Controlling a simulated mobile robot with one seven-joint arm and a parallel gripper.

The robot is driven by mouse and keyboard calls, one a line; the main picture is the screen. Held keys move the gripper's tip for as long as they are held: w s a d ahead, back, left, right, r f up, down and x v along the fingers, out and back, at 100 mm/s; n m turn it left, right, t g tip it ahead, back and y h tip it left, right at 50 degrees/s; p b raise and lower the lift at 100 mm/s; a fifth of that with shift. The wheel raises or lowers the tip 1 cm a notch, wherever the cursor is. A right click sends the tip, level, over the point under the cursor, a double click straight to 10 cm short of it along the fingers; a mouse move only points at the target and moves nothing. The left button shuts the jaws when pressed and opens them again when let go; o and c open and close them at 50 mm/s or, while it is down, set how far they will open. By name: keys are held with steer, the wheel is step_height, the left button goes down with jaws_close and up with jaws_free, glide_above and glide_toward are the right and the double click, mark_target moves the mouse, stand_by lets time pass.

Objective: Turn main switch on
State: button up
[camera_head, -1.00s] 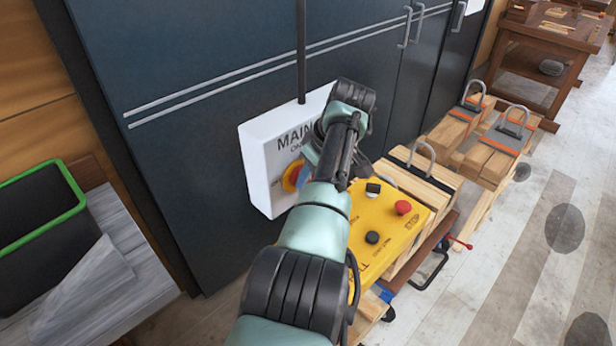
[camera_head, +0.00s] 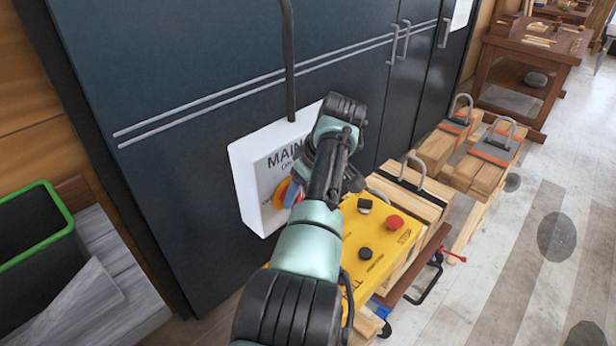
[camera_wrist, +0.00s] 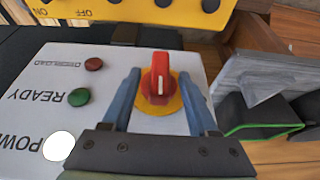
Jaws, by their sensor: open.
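The main switch box (camera_head: 248,180) is a white panel on the dark cabinet front, lettered "MAIN", partly hidden by my arm. Its red rotary knob (camera_wrist: 160,82) sits on a yellow disc (camera_wrist: 172,103) in the wrist view. The knob's grip and white mark run up and down in that picture. In the head view the yellow disc (camera_head: 280,192) shows at the fingers, with the knob mostly hidden. My gripper (camera_wrist: 160,75) is open, with one blue finger on each side of the knob. Gaps show between fingers and knob.
The wrist view shows a red lamp (camera_wrist: 94,64), a green lamp (camera_wrist: 79,97) and a white round lamp (camera_wrist: 59,146) on the panel. A yellow control box (camera_head: 372,248) stands close below my arm.

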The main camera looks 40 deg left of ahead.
steer(key=b+v, duration=0.3)
steer(key=v, duration=0.9)
steer(key=shift+d, duration=0.1)
